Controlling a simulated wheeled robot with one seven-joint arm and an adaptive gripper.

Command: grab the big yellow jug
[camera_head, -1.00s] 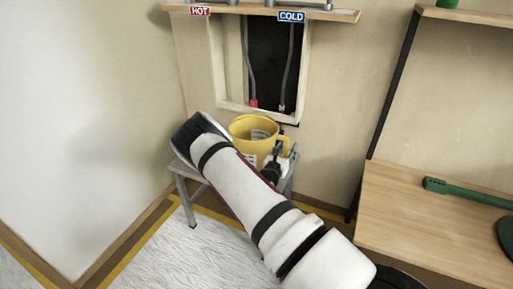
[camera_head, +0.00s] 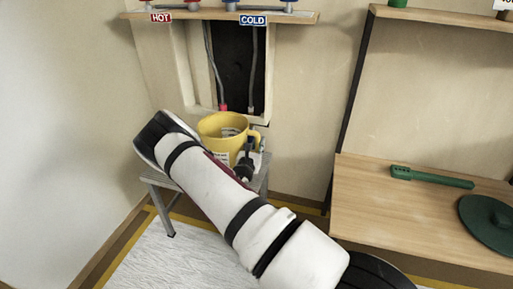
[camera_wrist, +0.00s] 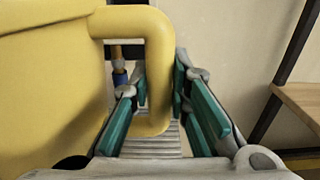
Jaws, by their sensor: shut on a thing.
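The big yellow jug (camera_head: 224,125) stands upright on a small grey stool (camera_head: 160,181) below the wall recess. Its open top and the handle on its right side show in the head view. My arm covers part of the stool and the jug's lower front. In the wrist view the jug's body (camera_wrist: 50,80) fills the left side, and its handle (camera_wrist: 158,70) passes down between my fingers. My gripper (camera_wrist: 165,105), with green finger pads on both sides of the handle, is shut on the handle. In the head view my gripper (camera_head: 248,160) is at the jug's right side.
Above the jug is a wooden shelf (camera_head: 290,17) with HOT and COLD labels, and pipes run down the dark recess (camera_head: 235,75). A wooden desk (camera_head: 370,215) at right bears a green tool (camera_head: 430,177) and a round green lid (camera_head: 490,218). Walls close in left and behind.

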